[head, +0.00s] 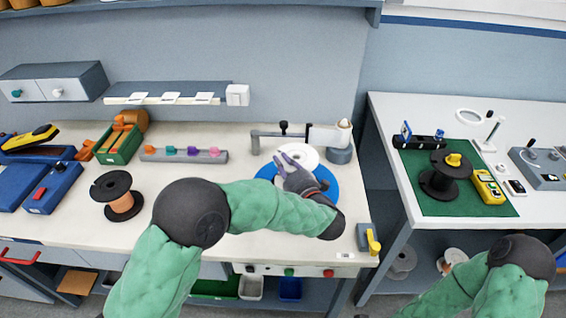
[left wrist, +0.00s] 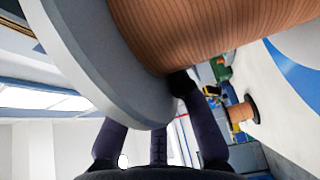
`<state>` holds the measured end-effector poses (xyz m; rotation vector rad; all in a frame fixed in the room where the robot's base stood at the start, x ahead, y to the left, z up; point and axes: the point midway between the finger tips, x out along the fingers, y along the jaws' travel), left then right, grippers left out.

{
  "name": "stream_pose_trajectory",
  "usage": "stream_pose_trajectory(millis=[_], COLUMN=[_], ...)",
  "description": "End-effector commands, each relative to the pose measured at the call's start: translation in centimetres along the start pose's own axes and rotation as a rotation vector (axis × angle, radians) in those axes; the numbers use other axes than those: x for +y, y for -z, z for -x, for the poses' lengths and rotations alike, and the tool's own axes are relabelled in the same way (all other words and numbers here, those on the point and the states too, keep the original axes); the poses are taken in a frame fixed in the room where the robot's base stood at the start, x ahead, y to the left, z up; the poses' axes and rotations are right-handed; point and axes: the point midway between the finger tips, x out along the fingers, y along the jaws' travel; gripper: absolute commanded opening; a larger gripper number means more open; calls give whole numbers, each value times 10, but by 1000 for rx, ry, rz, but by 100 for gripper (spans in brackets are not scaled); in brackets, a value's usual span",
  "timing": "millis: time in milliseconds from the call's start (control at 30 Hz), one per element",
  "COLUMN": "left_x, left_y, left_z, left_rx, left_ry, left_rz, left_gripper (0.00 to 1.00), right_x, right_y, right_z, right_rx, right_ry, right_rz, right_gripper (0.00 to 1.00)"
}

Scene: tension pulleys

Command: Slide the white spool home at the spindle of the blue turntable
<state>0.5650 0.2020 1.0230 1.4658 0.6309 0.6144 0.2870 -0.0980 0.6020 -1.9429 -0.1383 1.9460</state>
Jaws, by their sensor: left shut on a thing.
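The white spool (head: 309,155) shows its pale round flange over the back part of the blue turntable (head: 328,192) in the head view. In the left wrist view the spool's pale flange (left wrist: 85,70) and copper-coloured winding (left wrist: 215,30) fill the upper part, close to the fingers. My left gripper (head: 291,162) is shut on the spool at its near side. Part of the blue turntable shows in the left wrist view (left wrist: 290,62). The spindle is hidden, so I cannot tell whether the spool is around it. My right gripper is out of view; only my right arm shows.
A metal arm (head: 280,134) with a black knob stands just behind the spool, beside a grey post with a white cone (head: 343,135). A black spool with copper winding (head: 117,196) stands at left. A yellow-handled grey part (head: 368,238) sits at the front right edge.

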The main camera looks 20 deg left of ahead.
Motion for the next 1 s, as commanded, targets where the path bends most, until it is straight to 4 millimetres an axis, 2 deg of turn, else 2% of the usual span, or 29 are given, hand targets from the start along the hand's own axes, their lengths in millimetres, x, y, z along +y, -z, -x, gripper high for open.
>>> stream_pose_trajectory(millis=[467, 1000], left_x=[-11, -14], left_y=[0, 0], left_z=[-1, -1], left_rx=[1, 1], left_ry=[-4, -4], left_rz=[5, 5], left_gripper=[0, 0], right_x=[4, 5], right_y=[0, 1], right_z=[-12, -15], right_rx=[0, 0], right_ry=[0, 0], right_rz=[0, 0], right_gripper=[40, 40])
